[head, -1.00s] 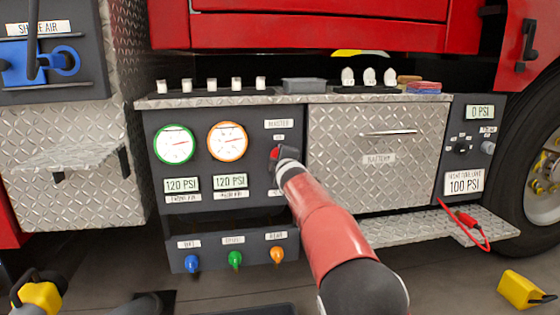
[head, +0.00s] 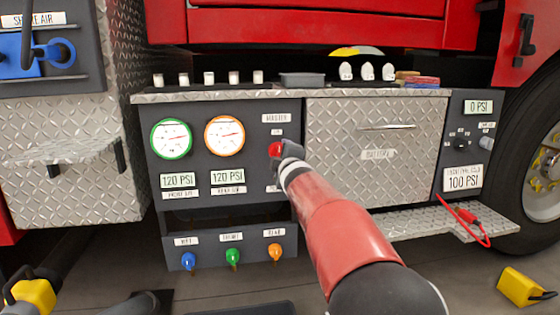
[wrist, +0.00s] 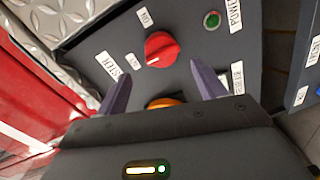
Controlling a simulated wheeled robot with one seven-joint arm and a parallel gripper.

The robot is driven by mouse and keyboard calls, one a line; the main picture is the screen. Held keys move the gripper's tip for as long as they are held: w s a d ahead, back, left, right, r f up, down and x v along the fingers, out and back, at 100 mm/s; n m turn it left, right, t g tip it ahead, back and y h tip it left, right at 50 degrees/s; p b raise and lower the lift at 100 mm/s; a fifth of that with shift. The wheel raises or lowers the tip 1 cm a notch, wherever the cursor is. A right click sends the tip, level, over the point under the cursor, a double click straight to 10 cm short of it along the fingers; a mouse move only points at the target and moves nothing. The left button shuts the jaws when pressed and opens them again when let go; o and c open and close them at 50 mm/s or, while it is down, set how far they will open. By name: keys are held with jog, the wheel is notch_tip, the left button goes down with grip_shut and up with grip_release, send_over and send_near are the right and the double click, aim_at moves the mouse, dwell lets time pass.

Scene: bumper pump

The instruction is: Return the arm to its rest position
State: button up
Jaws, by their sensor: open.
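My gripper (wrist: 160,92) is in front of the dark control panel (head: 255,180). In the wrist view its two purple fingers are apart with nothing held between them. The red master knob (wrist: 161,49) lies just beyond the fingertips, apart from them as far as I can see. It also shows in the head view (head: 275,149), partly hidden by the end of my arm. An orange round part (wrist: 165,102) is partly hidden behind the gripper body. A green lit button (wrist: 211,19) sits by the POWER label. In the head view the fingers are hard to make out.
Two gauges (head: 171,138) and colored valve knobs (head: 233,257) are left of my arm. A battery drawer (head: 375,150) is right, above a step (head: 430,222) with a red clamp (head: 467,215). A yellow block (head: 520,287) lies on the floor. Small items stand on the ledge above.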

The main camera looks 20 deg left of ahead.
jog(key=shift+s+d+r, duration=0.1)
jog(key=shift+s+d, duration=0.25)
jog(key=shift+s, duration=0.2)
jog(key=s+d+m+g+h, duration=0.15)
jog(key=d+m, duration=0.25)
jog(key=d, duration=0.6)
jog(key=s+d+m+h, duration=0.1)
jog(key=d+m+h, duration=0.25)
jog(key=d, duration=0.65)
jog(key=s+d+f+m+g+h, duration=0.1)
jog(key=s+d+f+m, duration=0.15)
jog(key=s+d, duration=0.4)
jog(key=s+d+f+m+g+h, duration=0.1)
jog(key=s+d+f+m+g, duration=0.1)
jog(key=s+d+m, duration=0.35)
jog(key=s+d+f+m+g+h, duration=0.1)
jog(key=s+d+f+m+g, duration=0.2)
jog(key=s, duration=0.6)
jog(key=s+d+f+m, duration=0.1)
jog(key=s+d+f, duration=0.35)
jog(key=s, duration=0.45)
jog(key=s+d+f+m+g+h, duration=0.1)
jog(key=s+d+f+m+g, duration=0.15)
jog(key=s+f, duration=0.45)
notch_tip(320, 180, up, 15)
jog(key=s+p, duration=0.1)
jog(key=p, duration=1.2)
jog(key=shift+r+n+t, duration=0.15)
jog(key=shift+n+t, duration=0.15)
jog(key=shift+t, duration=0.1)
